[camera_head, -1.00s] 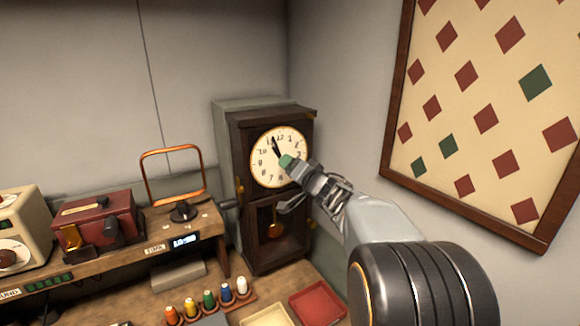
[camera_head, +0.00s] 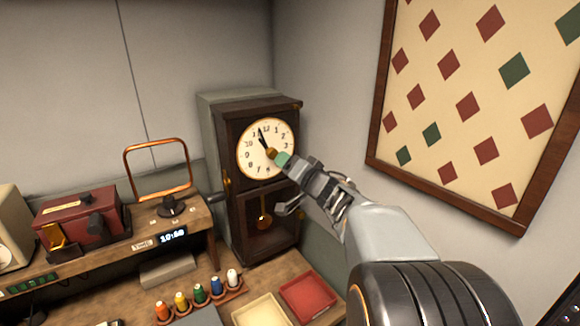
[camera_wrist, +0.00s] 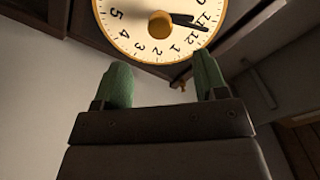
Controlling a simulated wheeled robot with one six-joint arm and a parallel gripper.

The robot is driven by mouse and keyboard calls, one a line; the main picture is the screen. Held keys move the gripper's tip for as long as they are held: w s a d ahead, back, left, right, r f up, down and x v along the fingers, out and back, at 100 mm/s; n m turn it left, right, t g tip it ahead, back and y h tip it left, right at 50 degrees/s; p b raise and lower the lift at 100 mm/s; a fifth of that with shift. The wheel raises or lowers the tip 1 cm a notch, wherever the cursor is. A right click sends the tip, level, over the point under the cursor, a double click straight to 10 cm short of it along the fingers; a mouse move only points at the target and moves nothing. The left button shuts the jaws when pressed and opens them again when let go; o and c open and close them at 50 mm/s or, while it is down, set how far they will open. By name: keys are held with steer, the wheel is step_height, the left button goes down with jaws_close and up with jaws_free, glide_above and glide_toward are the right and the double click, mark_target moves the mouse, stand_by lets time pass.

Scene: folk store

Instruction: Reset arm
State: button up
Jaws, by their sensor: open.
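My gripper (camera_head: 284,160) is in front of the clock face, its green fingertips near the dial in the head view. In the wrist view the two green fingers of my gripper (camera_wrist: 163,85) are apart with nothing between them. The dark wooden clock (camera_head: 234,205) stands at the back corner. Its cream dial (camera_head: 252,160) has a brass centre knob (camera_head: 271,153), which shows just beyond the fingers in the wrist view (camera_wrist: 160,25). Both dark hands point near the top, around 11 and 12. The gripper hides part of the dial's right side and of the case below.
A shelf with a dial, wire frame (camera_head: 158,195) and red box (camera_head: 85,224) is at left. Coloured spools (camera_head: 199,293), a cream tray (camera_head: 262,310) and a red tray (camera_head: 307,297) lie on the bench. A diamond-patterned board (camera_head: 450,110) hangs at right.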

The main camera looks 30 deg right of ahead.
steer(key=s+d+f+n+g+h+b, duration=0.1)
steer(key=s+d+f+g+h, duration=0.25)
steer(key=f, duration=0.25)
steer(key=s+d+f+n+g+h, duration=0.1)
steer(key=s+d+f+g+h, duration=0.1)
steer(key=s+f+g+h, duration=0.3)
steer(key=s+a+f+n+g+y+b, duration=0.1)
steer(key=s+a+f+n+g+y, duration=0.1)
steer(key=s+a, duration=0.5)
steer(key=s+a+f+n+g+y+b, duration=0.2)
steer(key=s+a+f, duration=0.4)
steer(key=a, duration=0.5)
steer(key=shift+s+a+f+n+y, duration=0.35)
steer(key=shift+a+f+n+y, duration=0.1)
steer(key=shift+n+y, duration=0.6)
steer(key=shift+d+m+g, duration=0.1)
steer(key=shift+m+g, duration=0.15)
steer(key=shift+c, duration=0.5)
